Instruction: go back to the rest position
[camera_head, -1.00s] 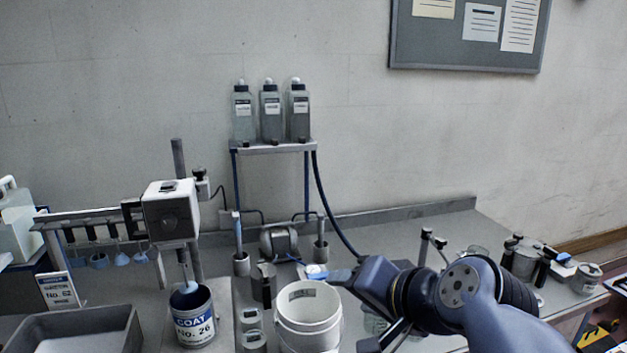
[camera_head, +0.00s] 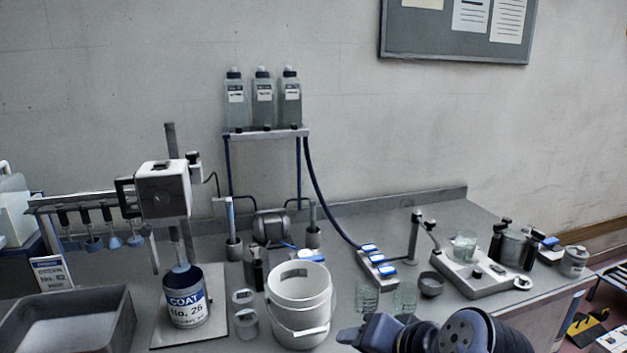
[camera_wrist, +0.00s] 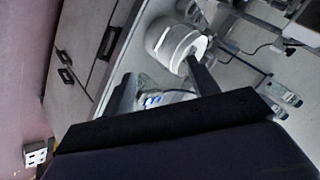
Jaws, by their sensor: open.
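My gripper shows in the wrist view (camera_wrist: 160,82) with its two dark fingers apart and nothing between them. In the head view my arm is at the bottom right, in front of the bench edge, and the fingertips are not clearly visible there. The white bucket (camera_head: 301,300) stands on the bench to the left of my arm. It also shows in the wrist view (camera_wrist: 178,42), beyond the fingers.
Glass beakers (camera_head: 367,297) and a small dark bowl (camera_head: 431,284) are near my arm. A grey tray (camera_head: 100,335) lies at left. A metal plate device (camera_head: 480,275) sits at right.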

